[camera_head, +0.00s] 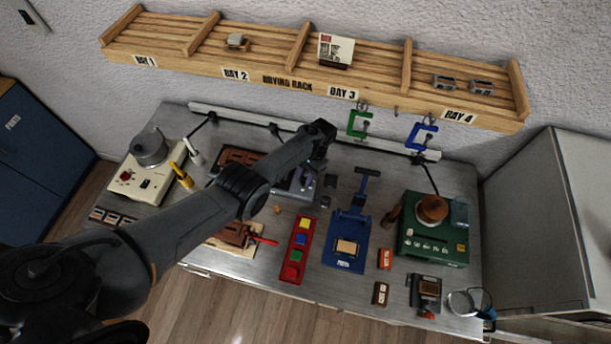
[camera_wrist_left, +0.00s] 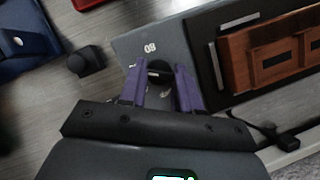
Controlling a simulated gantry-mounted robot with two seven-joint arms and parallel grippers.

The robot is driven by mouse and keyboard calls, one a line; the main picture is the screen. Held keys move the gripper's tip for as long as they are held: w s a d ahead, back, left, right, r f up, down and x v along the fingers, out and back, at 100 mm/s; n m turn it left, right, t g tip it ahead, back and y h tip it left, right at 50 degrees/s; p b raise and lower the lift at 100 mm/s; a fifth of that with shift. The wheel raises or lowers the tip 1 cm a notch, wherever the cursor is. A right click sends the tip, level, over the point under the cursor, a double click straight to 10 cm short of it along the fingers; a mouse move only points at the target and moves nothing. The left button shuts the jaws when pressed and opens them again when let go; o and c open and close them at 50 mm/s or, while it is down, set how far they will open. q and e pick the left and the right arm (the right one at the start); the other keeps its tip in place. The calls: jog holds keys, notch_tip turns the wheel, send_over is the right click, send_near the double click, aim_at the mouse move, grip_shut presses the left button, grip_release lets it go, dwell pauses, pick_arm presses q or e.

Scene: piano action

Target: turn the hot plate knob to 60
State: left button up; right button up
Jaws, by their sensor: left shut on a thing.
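The hot plate's grey body (camera_head: 285,188) shows in part beneath my left arm in the head view. In the left wrist view its grey surface (camera_wrist_left: 186,38) bears a printed two-digit mark that I cannot read for sure. A small dark round knob (camera_wrist_left: 158,70) sits just below that mark. My left gripper (camera_head: 309,181) points down at the hot plate. In the left wrist view its purple fingers (camera_wrist_left: 159,78) are shut on the knob, one on each side. The knob's pointer is not clear. My right gripper is in neither view.
A brown slotted frame (camera_wrist_left: 270,52) lies beside the knob in the wrist view. A small black block (camera_wrist_left: 86,61) stands on the other side. A red tray with coloured blocks (camera_head: 298,248), a blue press (camera_head: 347,240) and a green machine (camera_head: 432,246) stand to the right.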

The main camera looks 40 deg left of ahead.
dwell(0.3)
pick_arm(q)
jog(key=o, duration=1.1)
jog(key=shift+c, duration=0.2)
jog(key=shift+r, duration=0.1)
jog(key=v, duration=1)
jog(key=shift+r+p, duration=0.3)
jog(key=shift+p, duration=0.1)
jog(key=shift+w, duration=0.1)
